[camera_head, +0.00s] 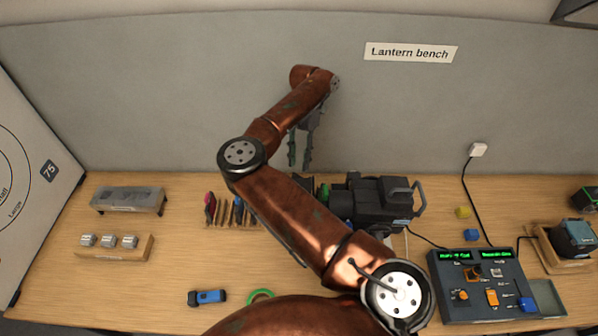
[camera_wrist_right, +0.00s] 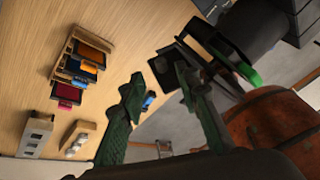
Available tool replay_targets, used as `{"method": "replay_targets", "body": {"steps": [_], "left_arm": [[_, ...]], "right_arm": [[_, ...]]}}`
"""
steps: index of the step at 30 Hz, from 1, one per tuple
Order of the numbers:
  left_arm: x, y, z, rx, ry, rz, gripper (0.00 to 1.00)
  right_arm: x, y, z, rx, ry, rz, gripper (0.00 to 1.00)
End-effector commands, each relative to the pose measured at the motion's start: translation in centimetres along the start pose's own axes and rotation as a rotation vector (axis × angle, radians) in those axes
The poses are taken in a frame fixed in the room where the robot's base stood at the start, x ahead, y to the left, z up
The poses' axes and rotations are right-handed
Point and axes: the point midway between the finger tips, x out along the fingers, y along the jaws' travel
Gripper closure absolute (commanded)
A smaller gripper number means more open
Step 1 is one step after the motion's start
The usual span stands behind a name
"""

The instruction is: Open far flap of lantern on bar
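The black lantern (camera_head: 375,203) sits at the back middle of the bench, its body partly behind my right arm. Its flaps are at its left end; a green-edged piece (camera_head: 323,192) shows there. In the right wrist view the lantern (camera_wrist_right: 245,35) is at the upper right, with dark flaps (camera_wrist_right: 168,66) spread from its front and a green edge on one. My right gripper (camera_head: 300,155) hangs above and left of the flaps, fingers down. In the right wrist view its fingers (camera_wrist_right: 160,88) are apart with nothing held between them. I cannot tell any contact. My left gripper is not in view.
A rack of coloured gel frames (camera_head: 232,211) stands left of the lantern. A control desk (camera_head: 476,283) with cable is at the right. A blue torch (camera_head: 207,297) and green ring (camera_head: 260,295) lie in front. A grey wall (camera_head: 150,90) closes the back.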

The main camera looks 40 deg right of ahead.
Motion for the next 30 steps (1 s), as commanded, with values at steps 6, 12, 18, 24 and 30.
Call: {"method": "replay_targets", "body": {"steps": [6, 12, 18, 24, 30], "left_arm": [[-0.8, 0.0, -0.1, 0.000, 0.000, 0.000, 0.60], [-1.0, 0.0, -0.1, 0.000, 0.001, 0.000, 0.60], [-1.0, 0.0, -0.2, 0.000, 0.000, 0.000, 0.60], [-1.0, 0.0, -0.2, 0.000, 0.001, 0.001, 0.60], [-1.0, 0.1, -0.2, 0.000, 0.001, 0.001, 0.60]], "right_arm": [[3.2, -0.1, 0.0, 0.002, -0.001, -0.005, 0.70], [4.4, -0.1, 0.0, 0.001, -0.002, -0.003, 0.70], [4.5, -0.1, 0.1, 0.000, -0.002, -0.003, 0.70], [4.5, -0.1, 0.1, 0.000, -0.002, -0.003, 0.80], [4.5, -0.1, 0.1, 0.000, -0.002, -0.003, 0.94]]}}
